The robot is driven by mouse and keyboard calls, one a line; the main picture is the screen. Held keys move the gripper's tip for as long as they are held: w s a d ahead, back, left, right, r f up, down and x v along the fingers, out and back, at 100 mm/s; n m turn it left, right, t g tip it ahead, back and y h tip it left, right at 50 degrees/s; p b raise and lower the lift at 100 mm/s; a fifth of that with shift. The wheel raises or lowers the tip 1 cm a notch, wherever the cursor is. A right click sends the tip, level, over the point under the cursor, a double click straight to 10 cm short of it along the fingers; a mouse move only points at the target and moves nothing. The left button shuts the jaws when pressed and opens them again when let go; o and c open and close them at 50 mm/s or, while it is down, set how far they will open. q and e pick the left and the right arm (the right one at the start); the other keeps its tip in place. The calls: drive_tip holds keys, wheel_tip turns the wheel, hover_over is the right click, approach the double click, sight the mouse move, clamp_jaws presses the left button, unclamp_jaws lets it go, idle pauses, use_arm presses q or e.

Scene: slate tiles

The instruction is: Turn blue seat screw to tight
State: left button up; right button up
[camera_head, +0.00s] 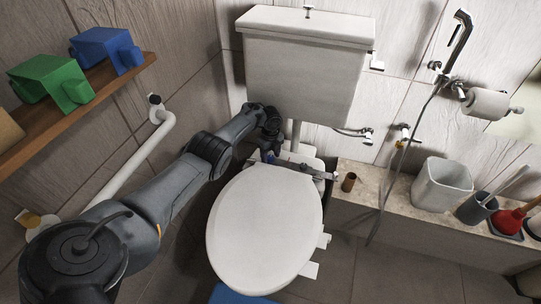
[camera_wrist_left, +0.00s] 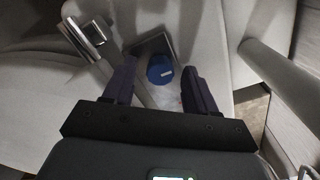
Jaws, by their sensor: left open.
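The blue seat screw (camera_wrist_left: 161,70) is a round blue knob in the left wrist view, at the rear of the toilet seat by the metal hinge. My left gripper (camera_wrist_left: 158,77) is open, with one dark finger on each side of the screw in that view. The screw appears between and beyond the fingers; I cannot tell whether they touch it. In the head view my left arm reaches behind the closed white toilet lid (camera_head: 265,225), with the left gripper (camera_head: 269,150) at the hinge area. My right gripper is in neither view.
The cistern (camera_head: 303,75) rises close behind the gripper. A wooden shelf (camera_head: 85,105) with green and blue objects is at left, above a white rail (camera_head: 140,155).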

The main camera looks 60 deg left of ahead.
sight(270, 157)
use_arm(q)
wheel_tip(270, 157, up, 11)
drive_tip(key=p, duration=0.7)
drive_tip(key=shift+p, duration=0.35)
drive_tip(key=shift+f, duration=0.15)
